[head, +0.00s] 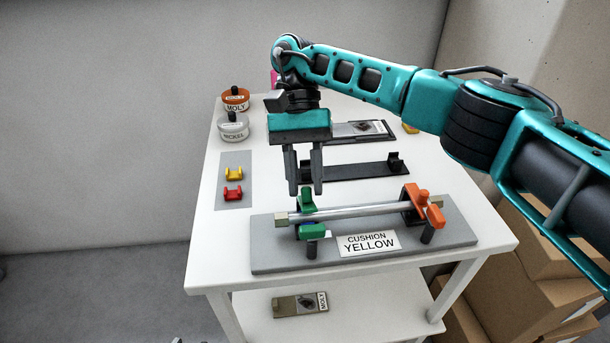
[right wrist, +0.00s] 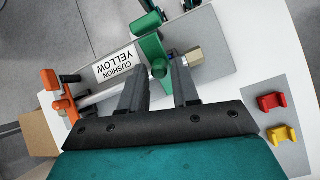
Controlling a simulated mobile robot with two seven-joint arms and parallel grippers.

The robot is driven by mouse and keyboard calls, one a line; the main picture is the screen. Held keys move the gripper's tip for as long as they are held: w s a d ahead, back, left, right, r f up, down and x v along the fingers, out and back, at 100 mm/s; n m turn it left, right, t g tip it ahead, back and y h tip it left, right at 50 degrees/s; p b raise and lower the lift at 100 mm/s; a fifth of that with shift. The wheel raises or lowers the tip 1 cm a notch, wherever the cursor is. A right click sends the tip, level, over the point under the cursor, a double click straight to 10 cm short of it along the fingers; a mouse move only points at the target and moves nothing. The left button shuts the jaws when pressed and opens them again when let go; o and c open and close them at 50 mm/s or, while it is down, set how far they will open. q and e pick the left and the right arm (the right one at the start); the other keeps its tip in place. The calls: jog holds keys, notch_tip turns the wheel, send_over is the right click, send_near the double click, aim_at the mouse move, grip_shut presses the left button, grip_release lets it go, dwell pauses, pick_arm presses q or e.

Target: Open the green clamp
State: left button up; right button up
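The green clamp (head: 312,231) sits at the left end of a metal rod (head: 350,211) on a grey base plate (head: 277,262). One green part stands up behind the rod and another lies in front of it. My left gripper is not in view.
An orange clamp (head: 420,204) holds the rod's right end. A label (head: 369,243) reads CUSHION YELLOW. Yellow (head: 233,173) and red (head: 233,193) pieces lie on a grey mat at left. Tins (head: 234,127) stand behind. A black bracket (head: 350,171) lies behind the rod.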

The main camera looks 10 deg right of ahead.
jog(key=shift+o, duration=1)
jog(key=shift+r, duration=0.1)
notch_tip(320, 180, up, 20)
jog(key=p, duration=0.6)
jog(key=shift+s, duration=0.1)
